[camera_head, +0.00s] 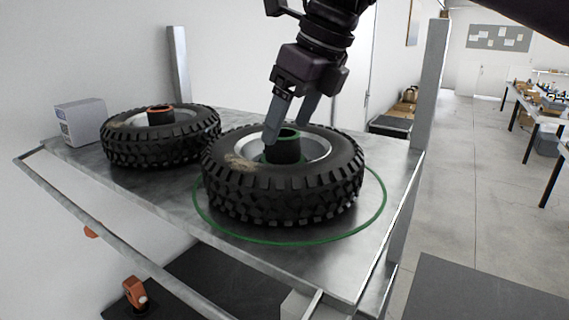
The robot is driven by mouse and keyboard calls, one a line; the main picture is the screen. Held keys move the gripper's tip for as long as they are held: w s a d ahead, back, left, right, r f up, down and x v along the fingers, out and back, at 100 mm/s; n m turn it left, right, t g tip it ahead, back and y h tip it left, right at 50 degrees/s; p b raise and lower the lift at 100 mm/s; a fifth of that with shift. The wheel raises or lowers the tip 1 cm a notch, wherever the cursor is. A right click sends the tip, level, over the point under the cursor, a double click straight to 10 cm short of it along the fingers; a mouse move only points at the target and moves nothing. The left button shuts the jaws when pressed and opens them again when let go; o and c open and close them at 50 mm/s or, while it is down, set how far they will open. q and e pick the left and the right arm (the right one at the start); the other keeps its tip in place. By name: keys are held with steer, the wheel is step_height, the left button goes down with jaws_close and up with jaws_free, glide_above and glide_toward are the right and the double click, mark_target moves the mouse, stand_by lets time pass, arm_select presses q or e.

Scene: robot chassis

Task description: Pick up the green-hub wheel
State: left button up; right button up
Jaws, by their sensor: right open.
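The green-hub wheel (281,190) lies flat on the metal shelf top, a black knobby tyre with a silver rim. Its dark upright hub (286,151) has a green top edge. A green ring outline surrounds the wheel on the shelf. My right gripper (288,131) comes down from above with its grey fingers apart, pointing down at the hub. One finger overlaps the hub's left edge in the picture; the other is near its upper right. I cannot tell whether they touch it. My left gripper is not in view.
A second wheel (161,148) with an orange-topped hub lies to the left on the same shelf. A grey-white box (80,123) stands at the shelf's left end. A metal post (430,85) rises at the right corner. Open floor and work tables (535,115) lie beyond.

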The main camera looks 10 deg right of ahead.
mark_target(284, 134)
steer(key=f, duration=0.1)
steer(key=w+f, duration=0.2)
steer(key=shift+w+a+f, duration=0.15)
steer(key=shift+w+a, duration=0.1)
steer(key=shift+w+a+f, duration=0.1)
steer(key=shift+w+f, duration=0.3)
steer(key=shift+s+r, duration=0.1)
steer(key=shift+s, duration=0.3)
steer(key=c, duration=0.7)
steer(key=shift+c, duration=1.1)
steer(key=c, duration=0.5)
jaws_close()
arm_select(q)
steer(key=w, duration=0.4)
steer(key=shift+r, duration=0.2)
arm_select(e)
steer(key=shift+r, duration=0.2)
